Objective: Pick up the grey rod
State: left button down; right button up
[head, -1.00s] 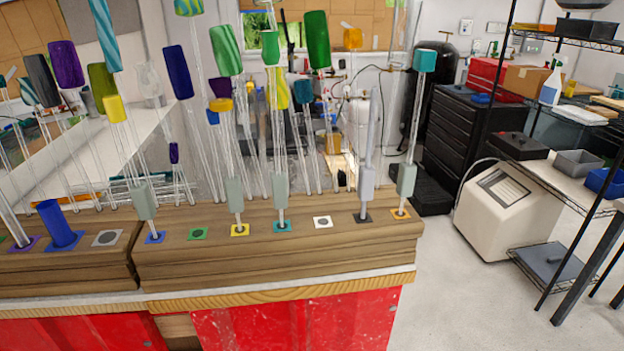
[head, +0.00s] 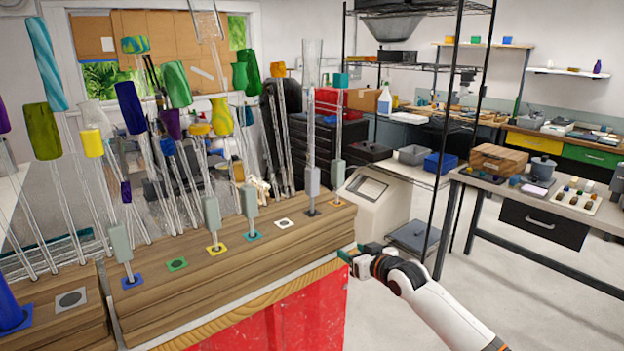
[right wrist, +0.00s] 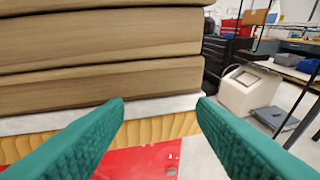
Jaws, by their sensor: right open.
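What looks like the grey rod is a tall, pale, see-through grey rod (head: 312,110) with a grey grip block. It stands upright at a dark square near the right end of the wooden rack (head: 225,290). My right gripper (head: 348,257) is low at the rack's right front corner, below the rod's foot and apart from it. In the right wrist view, the teal fingers (right wrist: 160,112) are spread with nothing between them, facing the rack's wooden side. The rod is out of the wrist view. My left gripper is not in view.
A teal-topped rod (head: 340,82) stands close to the right of the grey rod. Several coloured glass rods crowd the left. A black wire shelf (head: 455,150) stands behind my right arm, with open floor below.

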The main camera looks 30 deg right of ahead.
notch_tip(320, 180, up, 13)
jog(key=a+n+t+y, duration=0.1)
jog(key=a+t, duration=0.1)
jog(key=a, duration=0.1)
jog(key=n+t+y, duration=0.1)
send_near(316, 174)
jog(key=w+d+f, duration=0.1)
jog(key=w+p, duration=0.1)
jog(key=w, duration=0.3)
jog(key=w+p, duration=0.1)
jog(key=w, duration=0.1)
jog(key=shift+w+a+r+p, duration=0.1)
jog(key=shift+a+r+p, duration=0.1)
jog(key=shift+r+p, duration=0.15)
jog(key=shift+w+a, duration=0.15)
jog(key=shift+w, duration=0.35)
jog(key=w+p, duration=0.1)
jog(key=w, duration=0.1)
jog(key=w+a+p, duration=0.1)
jog(key=w+p, duration=0.1)
jog(key=shift+w+r, duration=0.1)
jog(key=shift+w, duration=0.45)
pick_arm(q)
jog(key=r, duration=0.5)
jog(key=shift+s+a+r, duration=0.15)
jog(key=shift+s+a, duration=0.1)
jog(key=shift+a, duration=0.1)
pick_arm(e)
jog(key=shift+s, duration=0.1)
